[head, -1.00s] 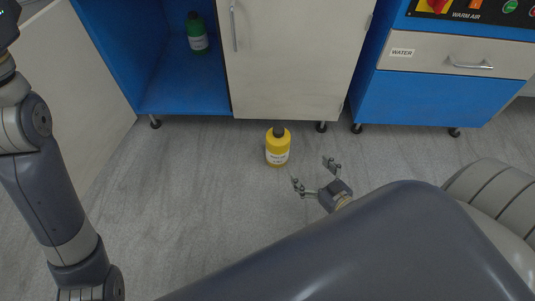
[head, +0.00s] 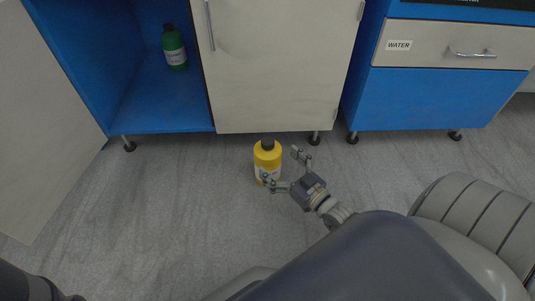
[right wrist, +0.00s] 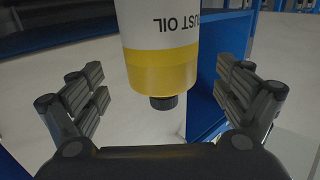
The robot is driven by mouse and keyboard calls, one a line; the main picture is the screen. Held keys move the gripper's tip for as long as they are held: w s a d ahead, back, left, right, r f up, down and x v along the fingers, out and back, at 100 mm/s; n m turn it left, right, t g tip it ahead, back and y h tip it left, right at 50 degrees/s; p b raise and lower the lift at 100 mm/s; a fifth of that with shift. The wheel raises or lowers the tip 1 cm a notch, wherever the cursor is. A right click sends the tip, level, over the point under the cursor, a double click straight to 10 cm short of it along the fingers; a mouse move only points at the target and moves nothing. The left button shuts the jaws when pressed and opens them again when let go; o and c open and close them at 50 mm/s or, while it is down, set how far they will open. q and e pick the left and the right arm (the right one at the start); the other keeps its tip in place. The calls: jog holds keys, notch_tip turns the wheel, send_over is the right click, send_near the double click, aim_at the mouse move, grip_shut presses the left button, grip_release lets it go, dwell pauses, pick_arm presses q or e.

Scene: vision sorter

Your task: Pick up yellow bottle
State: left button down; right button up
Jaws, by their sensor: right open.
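The yellow bottle (head: 267,158) with a dark cap and a white label stands upright on the grey floor in front of the cabinet. In the right wrist view the bottle (right wrist: 163,72) appears upside down, ahead of and between the fingers. My right gripper (head: 284,168) is open beside the bottle, on its right, with one finger overlapping the bottle's lower front in the head view. In the right wrist view the open fingers (right wrist: 163,105) stand on both sides of it, with gaps visible. My left gripper is not in view.
A green bottle (head: 174,48) stands in the open blue cabinet compartment (head: 150,103) at the upper left. The closed white door (head: 278,75) is behind the yellow bottle. A blue drawer unit (head: 440,98) stands right. The floor left of the bottle is clear.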

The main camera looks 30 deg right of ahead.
aim_at(267, 151)
jog(key=w+b, duration=0.4)
jog(key=shift+a, duration=0.3)
jog(key=shift+w, duration=0.5)
jog(key=shift+r, duration=0.1)
jog(key=shift+c, duration=0.6)
jog(key=c, duration=1.8)
jog(key=shift+r, duration=0.15)
jog(key=shift+c, duration=1.3)
jog(key=shift+r, duration=0.1)
jog(key=shift+c, duration=0.2)
